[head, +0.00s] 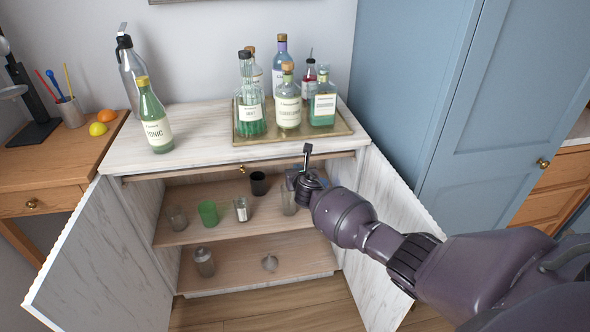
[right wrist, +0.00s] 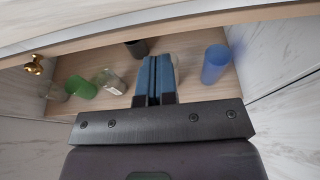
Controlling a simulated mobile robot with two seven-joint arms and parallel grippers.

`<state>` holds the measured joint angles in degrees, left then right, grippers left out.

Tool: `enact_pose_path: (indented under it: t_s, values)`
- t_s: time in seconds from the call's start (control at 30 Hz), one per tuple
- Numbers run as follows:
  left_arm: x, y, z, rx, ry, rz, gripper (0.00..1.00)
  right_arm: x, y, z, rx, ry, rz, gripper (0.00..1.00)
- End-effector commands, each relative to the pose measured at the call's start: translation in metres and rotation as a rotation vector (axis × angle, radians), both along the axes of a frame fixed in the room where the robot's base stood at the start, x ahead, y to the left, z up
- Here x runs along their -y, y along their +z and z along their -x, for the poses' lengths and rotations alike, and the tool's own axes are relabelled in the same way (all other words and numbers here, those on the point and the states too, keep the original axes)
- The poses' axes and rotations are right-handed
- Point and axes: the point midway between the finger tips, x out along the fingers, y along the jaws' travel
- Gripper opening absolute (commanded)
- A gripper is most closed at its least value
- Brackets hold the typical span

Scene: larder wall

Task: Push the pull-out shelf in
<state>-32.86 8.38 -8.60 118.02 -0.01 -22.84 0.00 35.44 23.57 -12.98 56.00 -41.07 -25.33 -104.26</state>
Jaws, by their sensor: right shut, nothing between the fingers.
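The pull-out shelf shows as a thin wooden front strip (head: 200,171) just under the white cabinet top, with a small brass knob (head: 242,168). In the right wrist view its pale wooden edge (right wrist: 150,29) crosses the top, with the knob (right wrist: 34,65) at the left. How far it stands out is hard to tell. My right gripper (head: 292,181) is in front of the cabinet opening, right of the knob and near the strip's height. Its blue fingers (right wrist: 155,72) are shut and empty. I cannot tell whether they touch the strip. My left gripper is out of view.
Both cabinet doors (head: 95,265) stand open. Several glasses and cups, including a green cup (head: 208,212), stand on the inner shelf. Bottles stand on a gold tray (head: 245,138) on top, beside a tonic bottle (head: 154,120). A blue cupboard (head: 400,90) is at right.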

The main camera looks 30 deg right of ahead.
Motion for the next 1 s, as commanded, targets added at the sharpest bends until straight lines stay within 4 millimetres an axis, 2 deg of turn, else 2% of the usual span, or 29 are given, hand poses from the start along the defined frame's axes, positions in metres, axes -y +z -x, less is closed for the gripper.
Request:
enact_pose_path:
  t_s: [0.03, 0.1, 0.3, 0.5, 0.7, 1.0]
  values:
    - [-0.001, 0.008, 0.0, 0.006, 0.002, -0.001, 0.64, -0.002, 0.009, 0.009, 0.004, 0.001, 0.001, 0.0]
    - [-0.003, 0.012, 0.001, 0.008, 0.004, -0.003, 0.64, -0.007, 0.014, 0.02, 0.006, 0.003, 0.0, 0.0]
    - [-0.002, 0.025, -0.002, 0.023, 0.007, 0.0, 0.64, -0.018, 0.023, 0.052, 0.004, 0.003, -0.001, 0.0]
    - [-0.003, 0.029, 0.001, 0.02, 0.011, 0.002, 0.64, -0.026, 0.028, 0.078, 0.001, 0.002, 0.0, 0.0]
    - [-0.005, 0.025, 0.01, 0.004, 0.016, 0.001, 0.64, -0.03, 0.029, 0.09, -0.002, 0.002, 0.0, 0.0]
    - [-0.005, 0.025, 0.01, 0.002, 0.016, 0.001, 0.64, -0.031, 0.028, 0.091, 0.011, -0.012, -0.042, 0.0]
